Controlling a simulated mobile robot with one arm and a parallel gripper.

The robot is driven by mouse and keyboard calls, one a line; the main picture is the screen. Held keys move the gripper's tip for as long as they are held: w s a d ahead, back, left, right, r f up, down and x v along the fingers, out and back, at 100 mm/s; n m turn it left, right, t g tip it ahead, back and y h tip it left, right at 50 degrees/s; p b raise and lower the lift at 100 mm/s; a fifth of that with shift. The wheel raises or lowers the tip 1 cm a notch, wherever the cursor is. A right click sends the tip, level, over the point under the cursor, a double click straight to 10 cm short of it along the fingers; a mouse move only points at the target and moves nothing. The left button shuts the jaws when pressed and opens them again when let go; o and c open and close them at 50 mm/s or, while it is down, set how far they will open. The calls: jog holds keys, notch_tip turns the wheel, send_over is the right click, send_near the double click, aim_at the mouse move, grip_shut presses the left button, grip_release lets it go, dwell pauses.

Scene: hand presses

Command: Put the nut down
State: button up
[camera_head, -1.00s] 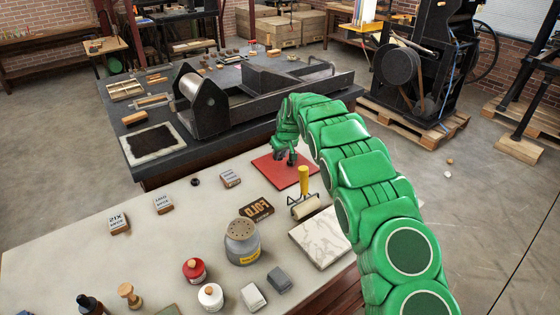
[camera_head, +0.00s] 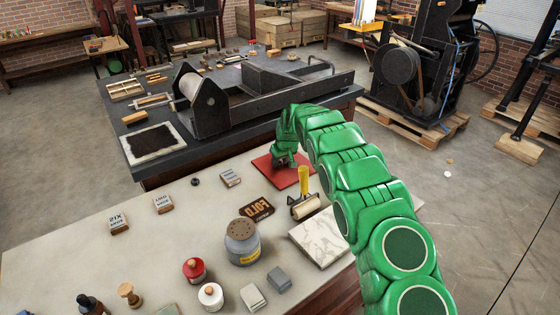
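My gripper (camera_head: 283,161) points down at the red mat (camera_head: 303,176) on the pale table. Its dark fingertips are low over the mat's left part, at or very near its surface. They are small and partly covered by my green arm, so I cannot tell whether they are open or shut. I cannot make out a nut between them. A small dark round piece (camera_head: 195,182) lies on the table to the left of the mat; it is too small to identify.
A yellow-handled roller (camera_head: 304,203), a wooden FOLD block (camera_head: 257,208) and a marble slab (camera_head: 320,238) lie in front of the mat. A shaker can (camera_head: 242,243) stands nearer. A black press (camera_head: 205,105) stands on the dark table behind. The pale table's left side has free room.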

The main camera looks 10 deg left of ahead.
jog(key=shift+r, duration=0.15)
jog(key=v, duration=1.2)
dwell(0.4)
dwell(0.3)
jog(key=s+d+r+m+g+h, duration=0.1)
jog(key=s+d+r+m, duration=0.1)
jog(key=s+d+r, duration=0.45)
jog(key=s+d+r+m+h, duration=0.1)
jog(key=s+d+r, duration=0.2)
jog(key=s+d, duration=0.55)
jog(key=s+d+r+m+g+h, duration=0.15)
jog(key=s+d+r, duration=0.3)
jog(key=s, duration=0.55)
jog(key=s+d+m+g, duration=0.1)
jog(key=s+d, duration=0.1)
jog(key=s, duration=1)
jog(key=s+d+m+g, duration=0.1)
jog(key=s+d, duration=0.2)
jog(key=s, duration=1)
jog(key=s+d+m+g, duration=0.1)
jog(key=s+d, duration=0.1)
jog(key=s, duration=1.1)
jog(key=shift+d+f+y, duration=0.15)
jog(key=shift+d+y, duration=0.15)
jog(key=shift+y, duration=0.15)
